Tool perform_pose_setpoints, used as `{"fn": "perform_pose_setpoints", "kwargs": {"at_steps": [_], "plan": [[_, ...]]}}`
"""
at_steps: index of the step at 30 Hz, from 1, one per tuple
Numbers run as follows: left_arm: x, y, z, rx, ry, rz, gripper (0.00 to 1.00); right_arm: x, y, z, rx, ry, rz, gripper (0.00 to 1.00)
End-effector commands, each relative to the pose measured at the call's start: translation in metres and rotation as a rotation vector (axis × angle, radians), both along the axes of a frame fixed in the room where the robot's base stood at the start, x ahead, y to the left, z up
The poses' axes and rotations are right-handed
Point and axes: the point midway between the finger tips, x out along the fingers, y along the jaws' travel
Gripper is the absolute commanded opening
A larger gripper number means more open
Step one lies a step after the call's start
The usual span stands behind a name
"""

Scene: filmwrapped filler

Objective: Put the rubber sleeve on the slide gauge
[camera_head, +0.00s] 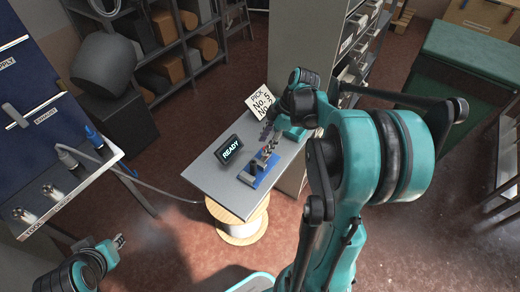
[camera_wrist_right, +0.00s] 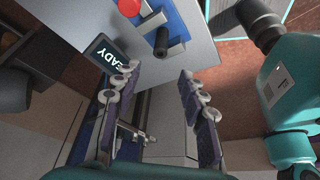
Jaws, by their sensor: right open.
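A blue mat (camera_head: 262,177) lies on the grey table with small dark parts on it. In the right wrist view, a black cylindrical piece (camera_wrist_right: 163,43) stands out from the blue mat (camera_wrist_right: 188,20), and a red round knob (camera_wrist_right: 129,7) is near it. I cannot tell for sure which is the rubber sleeve or the slide gauge. My right gripper (camera_head: 268,139) is above the table by the mat; in its wrist view, its fingers (camera_wrist_right: 155,88) are spread with nothing between them. My left gripper (camera_head: 119,241) is low at the left, away from the table; its opening is too small to judge.
The table (camera_head: 213,180) also bears a READY display (camera_head: 230,150) and a pick sign (camera_head: 260,101). A spool-like base (camera_head: 240,232) is under it. A blue panel bench (camera_head: 75,185) with a hose stands left; shelves (camera_head: 180,60) stand behind. The table's left front is bare.

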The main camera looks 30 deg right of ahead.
Motion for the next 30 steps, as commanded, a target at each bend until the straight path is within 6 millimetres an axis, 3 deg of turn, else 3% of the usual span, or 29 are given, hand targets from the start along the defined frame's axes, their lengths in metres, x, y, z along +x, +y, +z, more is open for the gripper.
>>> {"fn": "perform_pose_setpoints", "kwargs": {"at_steps": [4,7,11,15,19,24,30], "plan": [[0.000,0.000,0.003,0.000,0.000,0.000,0.26,-0.003,-0.004,0.014,-0.002,0.001,-0.004,0.42],[0.000,0.000,0.003,0.000,0.000,0.000,0.26,-0.006,0.006,0.020,-0.018,0.011,-0.050,0.42],[0.000,0.000,0.003,0.000,0.000,0.000,0.26,-0.017,0.038,0.033,-0.068,0.027,-0.230,0.42],[0.000,0.000,0.003,0.000,0.000,0.000,0.26,-0.040,0.081,0.045,-0.109,-0.001,-0.525,0.42],[0.000,0.000,0.003,0.000,0.000,0.000,0.26,-0.063,0.112,0.050,-0.079,-0.071,-0.789,0.42],[0.000,0.000,0.003,0.000,0.000,0.000,0.26,-0.084,0.137,0.049,0.031,-0.158,-1.037,0.42],[0.000,0.000,0.003,0.000,0.000,0.000,0.26,-0.093,0.148,0.048,0.126,-0.199,-1.160,0.42]]}}
